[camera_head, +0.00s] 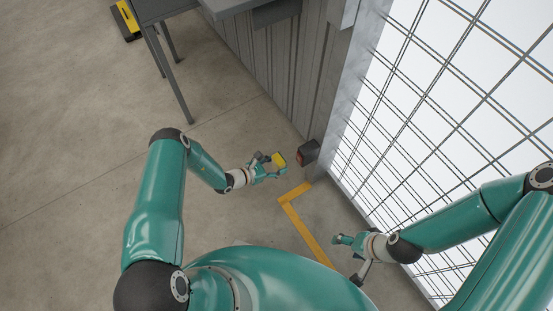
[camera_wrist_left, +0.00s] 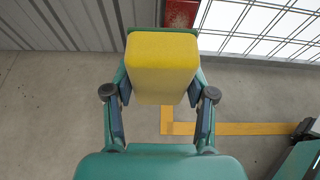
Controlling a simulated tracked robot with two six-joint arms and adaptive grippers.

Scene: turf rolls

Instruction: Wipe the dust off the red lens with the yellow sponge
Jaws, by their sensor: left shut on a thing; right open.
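The yellow sponge (camera_head: 279,160) is held in my left gripper (camera_head: 270,167), which is shut on it. The sponge also shows large in the left wrist view (camera_wrist_left: 162,65), between the fingers of the left gripper (camera_wrist_left: 160,95). The red lens (camera_head: 300,157) is on a dark housing at the wall, just right of the sponge, with a small gap in the head view. In the left wrist view the red lens (camera_wrist_left: 181,14) shows behind the top of the sponge, partly hidden. Dust on it is too small to tell. My right gripper (camera_head: 347,256) is open and empty at the lower right.
A grey corrugated wall (camera_head: 275,55) runs behind the lens housing (camera_head: 310,150). A wire mesh fence (camera_head: 440,100) stands at the right. Yellow tape (camera_head: 305,225) marks the floor. A grey table (camera_head: 165,8) stands at the upper left. The concrete floor at left is clear.

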